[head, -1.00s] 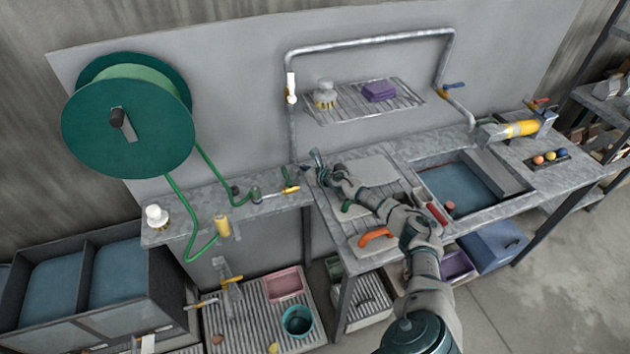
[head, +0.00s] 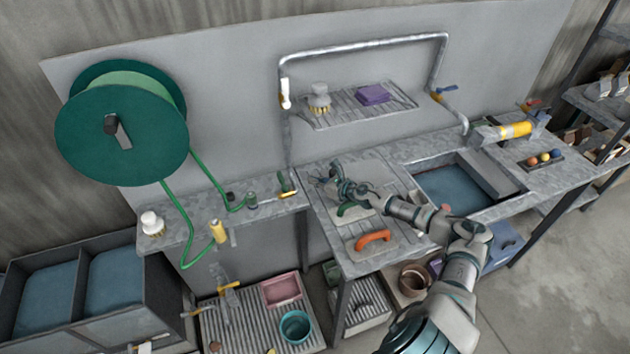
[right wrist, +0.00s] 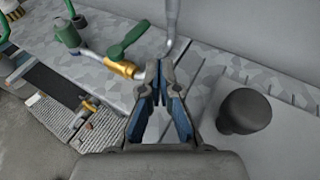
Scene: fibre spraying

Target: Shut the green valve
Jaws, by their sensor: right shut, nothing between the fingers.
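The green valve has a brass body (right wrist: 121,68) and a green lever (right wrist: 130,40) in the right wrist view. The lever stands across the line of the pipe. In the head view the valve (head: 287,192) sits small at the right end of the hose shelf. My right gripper (head: 322,180) is just right of it, over the ribbed counter, apart from the valve. In the right wrist view its fingers (right wrist: 160,70) meet near the tips, empty, right of and below the lever. My left gripper is not in view.
A green hose reel (head: 118,130) hangs on the left, its hose running to the shelf. A grey pipe (head: 365,44) rises behind the counter. An orange-handled tool (head: 373,238) lies on the counter. A dark knob (right wrist: 245,110) stands right of my fingers.

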